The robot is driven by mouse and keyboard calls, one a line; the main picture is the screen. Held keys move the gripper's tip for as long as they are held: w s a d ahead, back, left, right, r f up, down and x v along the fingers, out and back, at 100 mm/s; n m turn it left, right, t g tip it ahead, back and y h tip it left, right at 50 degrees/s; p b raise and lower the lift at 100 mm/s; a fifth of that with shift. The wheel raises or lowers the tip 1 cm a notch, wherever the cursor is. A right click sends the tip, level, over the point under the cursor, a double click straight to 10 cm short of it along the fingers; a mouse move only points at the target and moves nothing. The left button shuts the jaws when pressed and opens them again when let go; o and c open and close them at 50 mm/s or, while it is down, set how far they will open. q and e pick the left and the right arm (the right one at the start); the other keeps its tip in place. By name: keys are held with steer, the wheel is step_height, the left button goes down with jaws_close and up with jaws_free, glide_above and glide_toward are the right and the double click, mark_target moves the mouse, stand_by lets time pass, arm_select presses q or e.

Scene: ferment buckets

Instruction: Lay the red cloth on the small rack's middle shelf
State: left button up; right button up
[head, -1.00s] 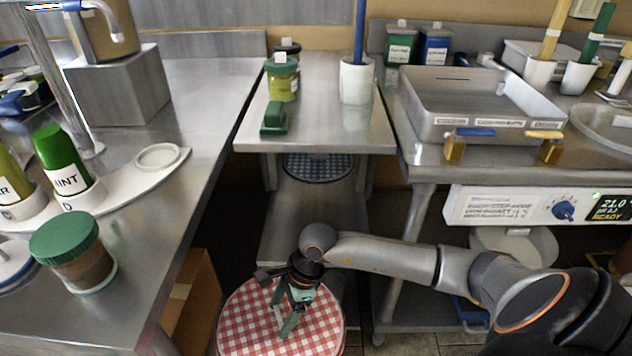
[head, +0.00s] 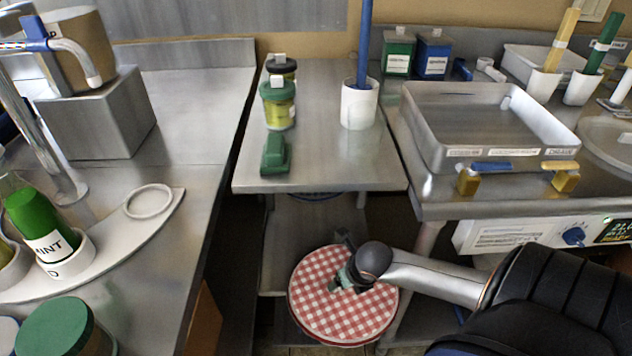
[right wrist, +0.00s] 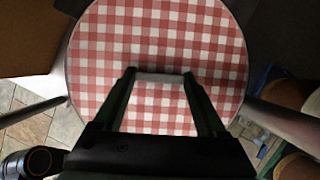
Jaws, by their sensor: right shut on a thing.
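The round red-and-white checked cloth (head: 325,312) is in my right gripper (head: 347,277), low in front of the small rack (head: 330,165). In the right wrist view the cloth (right wrist: 165,35) fills the middle, and the right gripper's fingers (right wrist: 160,82) close on a pale bar at it. The cloth looks flat and level. It overlaps the front of a lower rack shelf (head: 305,230) in the head view; I cannot tell whether they touch. A sliver of blue checked cloth (head: 318,196) shows under the rack's top. My left gripper is out of view.
The rack's top holds a green-lidded jar (head: 278,105), a green block (head: 275,156) and a white pot (head: 358,105). The left counter (head: 190,130) and right bench (head: 480,200) flank it closely. A steel tray (head: 480,120) stands on the bench.

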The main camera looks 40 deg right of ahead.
mark_target(322, 249)
steer(key=w+d, duration=0.1)
steer(key=w, duration=0.4)
steer(key=w+d+b, duration=0.1)
steer(key=w+d, duration=0.1)
steer(key=w, duration=0.2)
steer(key=w+d+b, duration=0.1)
steer(key=w, duration=0.4)
steer(key=shift+w+d, duration=0.3)
step_height(322, 249, down, 4)
steer(key=shift+r+b, duration=0.15)
steer(key=shift+b, duration=0.55)
steer(key=o, duration=1.3)
steer(key=shift+r, duration=0.15)
steer(key=shift+s+r, duration=0.15)
steer(key=shift+r, duration=0.2)
steer(key=p+v, duration=0.2)
steer(key=v, duration=0.2)
steer(key=shift+r, duration=0.4)
steer(key=s+a, duration=0.1)
steer(key=s, duration=0.2)
steer(key=s+a+p, duration=0.1)
steer(key=s, duration=0.3)
steer(key=s+a, duration=0.1)
steer(key=s, duration=0.3)
steer(key=shift+s+a+f+p, duration=0.2)
steer(key=shift+a+f+p, duration=0.1)
steer(key=shift+a+f, duration=0.05)
